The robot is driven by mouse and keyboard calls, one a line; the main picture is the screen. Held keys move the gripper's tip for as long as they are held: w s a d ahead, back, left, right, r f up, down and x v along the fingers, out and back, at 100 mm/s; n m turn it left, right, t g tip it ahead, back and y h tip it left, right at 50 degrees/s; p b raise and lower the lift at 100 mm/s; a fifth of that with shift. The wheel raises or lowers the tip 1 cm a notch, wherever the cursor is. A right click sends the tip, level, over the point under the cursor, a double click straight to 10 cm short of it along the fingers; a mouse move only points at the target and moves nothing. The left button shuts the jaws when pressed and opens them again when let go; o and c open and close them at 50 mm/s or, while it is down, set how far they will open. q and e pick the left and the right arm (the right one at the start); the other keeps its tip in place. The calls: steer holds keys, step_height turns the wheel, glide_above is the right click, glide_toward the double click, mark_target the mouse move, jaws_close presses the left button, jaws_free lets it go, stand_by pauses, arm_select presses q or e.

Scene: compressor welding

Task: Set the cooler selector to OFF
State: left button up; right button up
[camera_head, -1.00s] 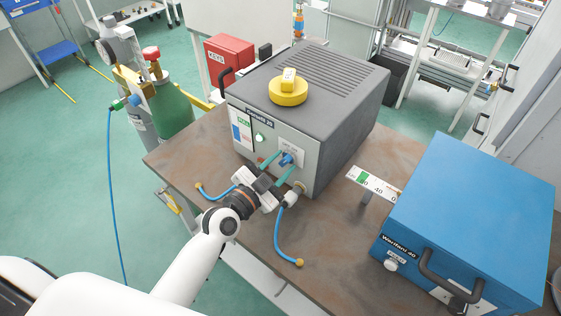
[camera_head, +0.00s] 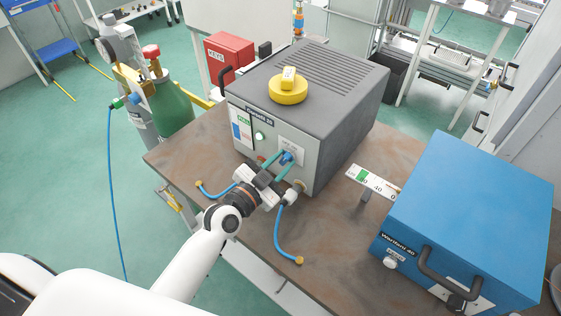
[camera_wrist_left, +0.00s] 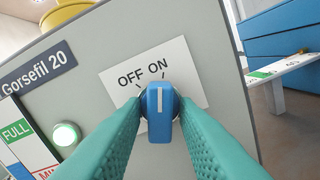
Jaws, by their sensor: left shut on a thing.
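The cooler selector is a blue knob with a white line (camera_wrist_left: 160,122), on the front of the grey Gorsefil 20 unit. Its plate (camera_wrist_left: 186,60) reads OFF on the left and ON on the right. The white line points up in the left wrist view, toward ON. In the head view the knob (camera_head: 286,157) is partly covered by my fingers. My left gripper (camera_head: 278,166) has its teal fingers on both sides of the knob and is shut on it; they also fill the lower left wrist view (camera_wrist_left: 160,128). My right gripper is not in view.
The grey unit (camera_head: 340,135) stands on a brown table (camera_head: 180,155), with a yellow round piece (camera_head: 288,92) on top. A lit green button (camera_wrist_left: 66,134) sits left of the knob. A blue Warifani 40 box (camera_head: 480,210) stands right.

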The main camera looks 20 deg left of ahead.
arm_select(q)
steer(key=n+p, duration=0.1)
steer(key=n, duration=0.5)
steer(key=shift+d+n+p, duration=0.1)
steer(key=shift+n+p, duration=0.6)
steer(key=shift+n, duration=1.5)
steer(key=shift+f, duration=0.1)
steer(key=o, duration=0.7)
steer(key=shift+s, duration=0.1)
steer(key=b+v, duration=0.3)
steer(key=v, duration=0.9)
